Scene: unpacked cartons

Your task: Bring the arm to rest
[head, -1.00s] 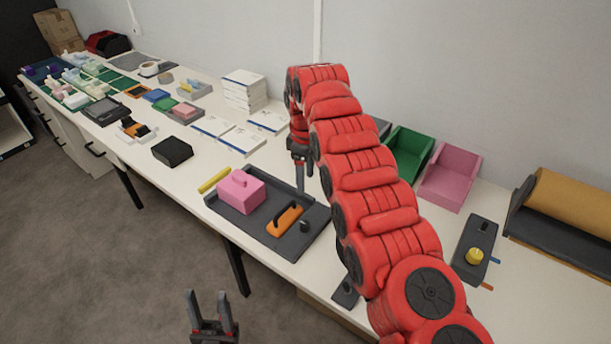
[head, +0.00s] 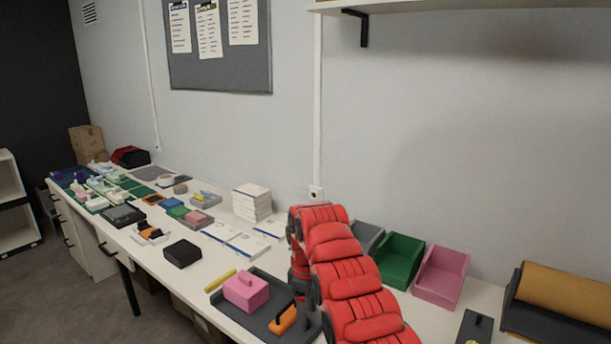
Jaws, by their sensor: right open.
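My right arm (head: 345,275) is red and segmented, and it comes up from the bottom, right of the middle, in the head view. It bends over at its top, and its right gripper (head: 303,308) hangs down beside the right end of the dark grey tray (head: 262,322). The gripper is open with nothing seen between its fingers; the arm partly covers it. My left gripper is out of the picture.
The tray holds a pink box (head: 245,290) and an orange-handled tool (head: 284,318). A yellow bar (head: 222,281) and a black box (head: 182,253) lie to the left. Green (head: 400,260) and pink bins (head: 441,276) stand right of the arm. A shelf (head: 470,5) is overhead.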

